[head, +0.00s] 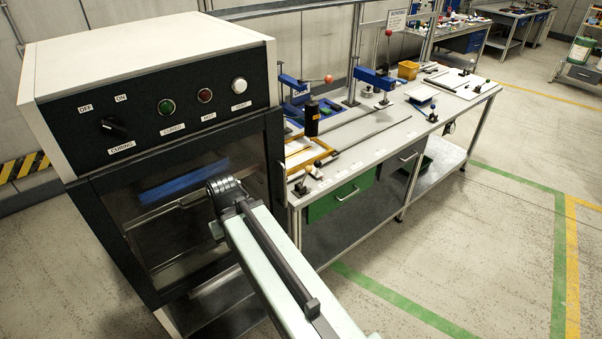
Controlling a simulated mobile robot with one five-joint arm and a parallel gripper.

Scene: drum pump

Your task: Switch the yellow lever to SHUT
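I cannot make out a yellow lever or a SHUT label in the head view. My pale arm link (275,260) reaches up from the bottom to a dark ridged joint (226,190), in front of the dark cabinet's window. My gripper's fingers cannot be seen; the arm beyond the joint is hidden. The cabinet (150,130) has a black dial (113,126) labelled CURING with OFF and ON, and green, red and white buttons to its right.
A long workbench (370,150) stands right of the cabinet, with blue clamps, a black cylinder (312,118), a yellow-orange frame (325,150) and a yellow bin (408,70). A green drawer (340,196) is below. Floor on the right is free, with green and yellow lines.

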